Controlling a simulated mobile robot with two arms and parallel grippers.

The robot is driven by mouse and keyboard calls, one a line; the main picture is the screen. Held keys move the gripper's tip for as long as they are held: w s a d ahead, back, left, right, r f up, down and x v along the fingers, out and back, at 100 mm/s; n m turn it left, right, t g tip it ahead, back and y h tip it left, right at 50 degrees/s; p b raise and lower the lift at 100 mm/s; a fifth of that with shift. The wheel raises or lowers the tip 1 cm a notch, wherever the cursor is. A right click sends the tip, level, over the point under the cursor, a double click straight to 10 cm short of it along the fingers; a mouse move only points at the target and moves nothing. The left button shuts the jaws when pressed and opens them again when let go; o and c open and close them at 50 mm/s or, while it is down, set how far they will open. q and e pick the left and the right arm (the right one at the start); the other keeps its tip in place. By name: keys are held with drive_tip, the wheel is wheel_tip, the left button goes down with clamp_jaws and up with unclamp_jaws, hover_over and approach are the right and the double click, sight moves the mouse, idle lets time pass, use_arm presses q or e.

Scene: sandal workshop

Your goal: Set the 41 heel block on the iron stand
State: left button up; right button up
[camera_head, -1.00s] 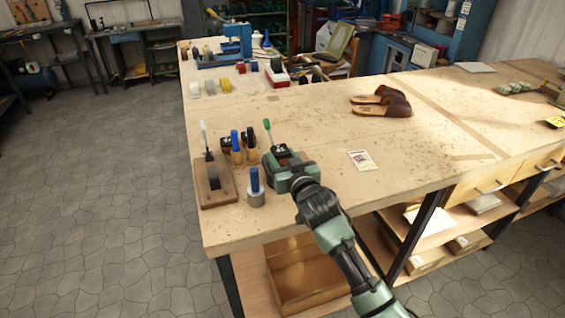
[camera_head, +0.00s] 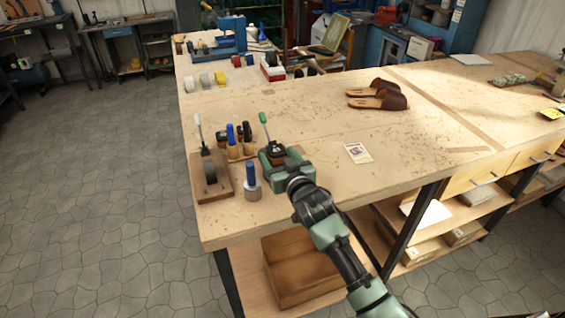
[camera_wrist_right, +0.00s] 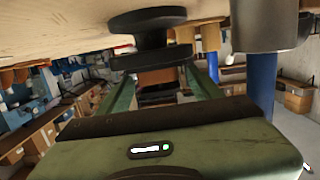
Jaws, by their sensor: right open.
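My right gripper (camera_head: 268,156) is open, low over the near left part of the workbench (camera_head: 330,215). It is at a dark object with an upright green handle (camera_head: 264,126), partly hidden by the gripper. In the right wrist view the two fingers (camera_wrist_right: 160,82) are spread. A dark spool-shaped piece (camera_wrist_right: 147,35) shows by the fingertips; I cannot tell whether they touch it. White, grey and yellow blocks (camera_head: 205,81) stand farther back at the left; no number is readable. I cannot pick out the iron stand for certain. My left gripper is not in view.
Left of my gripper are a blue-handled tool with a grey base (camera_head: 252,183), a wooden board (camera_head: 222,190) bearing a grey piece, and blue-handled tools (camera_head: 232,142). A small card (camera_head: 358,153) and brown sandals (camera_head: 378,98) lie to the right.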

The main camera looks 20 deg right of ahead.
drive_tip(key=shift+s, duration=0.4)
drive_tip(key=s, duration=0.3)
drive_tip(key=s+r+b, duration=0.1)
drive_tip(key=s, duration=0.3)
drive_tip(key=s+r, duration=0.1)
drive_tip(key=s, duration=0.3)
drive_tip(key=shift+d+b, duration=0.2)
drive_tip(key=shift+b, duration=0.15)
drive_tip(key=shift+s+f, duration=0.1)
drive_tip(key=shift+f, duration=0.05)
